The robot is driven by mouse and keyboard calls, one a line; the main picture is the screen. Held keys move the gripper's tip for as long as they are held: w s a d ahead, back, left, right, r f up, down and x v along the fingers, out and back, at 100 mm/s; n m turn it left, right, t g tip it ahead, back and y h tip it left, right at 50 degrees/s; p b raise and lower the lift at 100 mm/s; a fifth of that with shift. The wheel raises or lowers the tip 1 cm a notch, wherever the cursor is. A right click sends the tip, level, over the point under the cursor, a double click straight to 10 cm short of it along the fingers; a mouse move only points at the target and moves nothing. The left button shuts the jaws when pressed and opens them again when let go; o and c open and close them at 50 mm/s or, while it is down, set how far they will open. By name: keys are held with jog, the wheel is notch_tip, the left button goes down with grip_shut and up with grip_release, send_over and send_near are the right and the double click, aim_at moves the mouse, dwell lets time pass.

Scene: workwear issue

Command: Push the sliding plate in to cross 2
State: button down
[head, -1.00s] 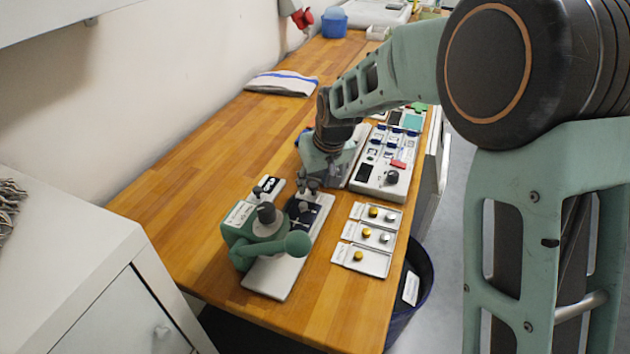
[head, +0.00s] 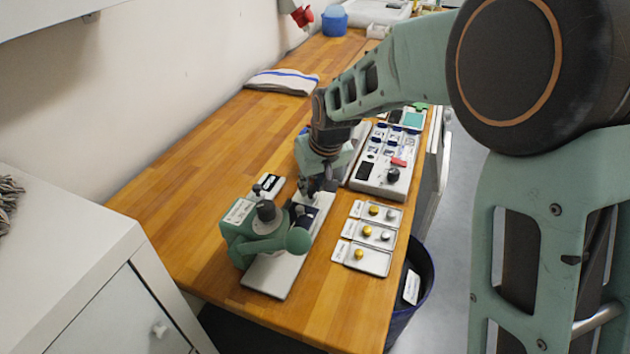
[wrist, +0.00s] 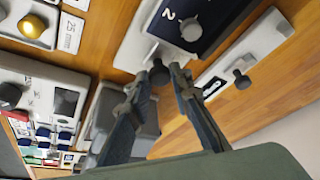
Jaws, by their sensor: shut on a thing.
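The green press (head: 262,232) stands on a long white base (head: 275,276) near the front of the bench, its round-ended lever toward the right. The dark sliding plate (head: 309,211) lies on the base at the press's far side, partly hidden by the press and my gripper. In the wrist view the plate (wrist: 218,22) shows a white 2 and a round grey piece (wrist: 190,27). My gripper (head: 318,190) is low at the plate's far end. In the wrist view its fingertips (wrist: 165,74) are shut on a dark round knob (wrist: 158,73) at that end. The crosses are not discernible.
A small white holder (head: 268,186) lies just left of the base. Labelled trays with gold and silver knobs (head: 367,236) lie right of it. A grey control box (head: 382,165) stands behind these. The bench's left side is clear up to a folded cloth (head: 282,82).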

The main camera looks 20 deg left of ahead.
aim_at(299, 209)
jog(key=s, duration=0.2)
jog(key=s+b, duration=0.1)
jog(key=s, duration=0.4)
jog(key=shift+a+b, duration=0.3)
jog(key=c, duration=1.7)
grip_release()
jog(key=shift+c, duration=0.2)
jog(key=v, duration=0.7)
jog(key=shift+r, duration=0.2)
jog(key=shift+s+d, duration=0.1)
